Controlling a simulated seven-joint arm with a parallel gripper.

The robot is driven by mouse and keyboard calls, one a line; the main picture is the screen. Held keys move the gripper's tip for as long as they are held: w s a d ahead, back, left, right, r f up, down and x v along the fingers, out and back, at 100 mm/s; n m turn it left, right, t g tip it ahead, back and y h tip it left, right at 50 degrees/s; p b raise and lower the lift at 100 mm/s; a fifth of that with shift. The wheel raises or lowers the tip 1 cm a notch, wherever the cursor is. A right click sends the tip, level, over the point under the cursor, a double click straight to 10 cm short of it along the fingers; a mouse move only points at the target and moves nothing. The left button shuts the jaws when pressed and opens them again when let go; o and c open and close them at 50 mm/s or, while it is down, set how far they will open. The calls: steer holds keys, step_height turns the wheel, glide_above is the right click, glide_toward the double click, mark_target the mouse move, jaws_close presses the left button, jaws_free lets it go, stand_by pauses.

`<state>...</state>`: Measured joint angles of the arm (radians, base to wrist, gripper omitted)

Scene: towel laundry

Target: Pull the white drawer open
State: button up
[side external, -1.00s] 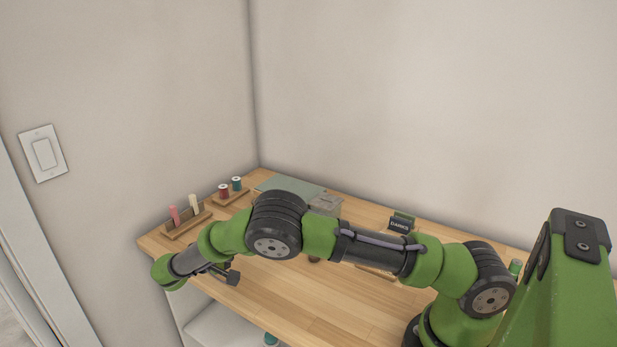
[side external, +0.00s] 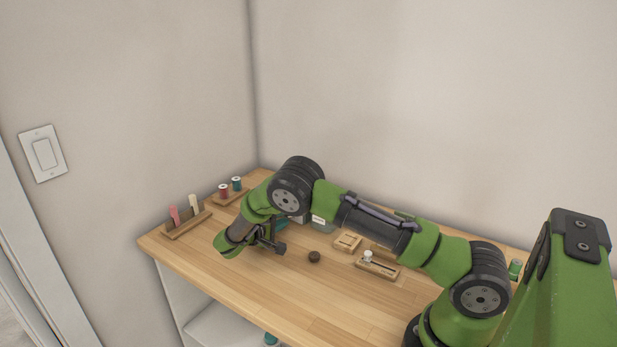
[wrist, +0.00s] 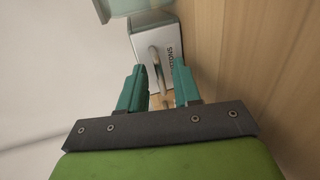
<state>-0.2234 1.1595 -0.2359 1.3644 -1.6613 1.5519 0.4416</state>
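The white drawer (wrist: 149,43) shows in the wrist view with a curved grey handle (wrist: 154,62) and dark lettering that appears to end in "TTONS". Its front faces my gripper (wrist: 161,70). My gripper is open, with one teal finger on each side of the handle in this view. I cannot tell whether the handle is within the fingers' depth or still beyond the tips. In the side external view my gripper (side external: 280,227) is low over the table, and my arm hides most of the drawer unit.
The wooden table (side external: 300,290) is clear at its front. A dark round knob (side external: 314,257) and wooden blocks (side external: 377,267) lie right of my gripper. Thread spools (side external: 230,188) and a wooden rack (side external: 186,223) stand at the left.

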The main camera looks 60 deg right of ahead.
jaws_close()
stand_by(1.4)
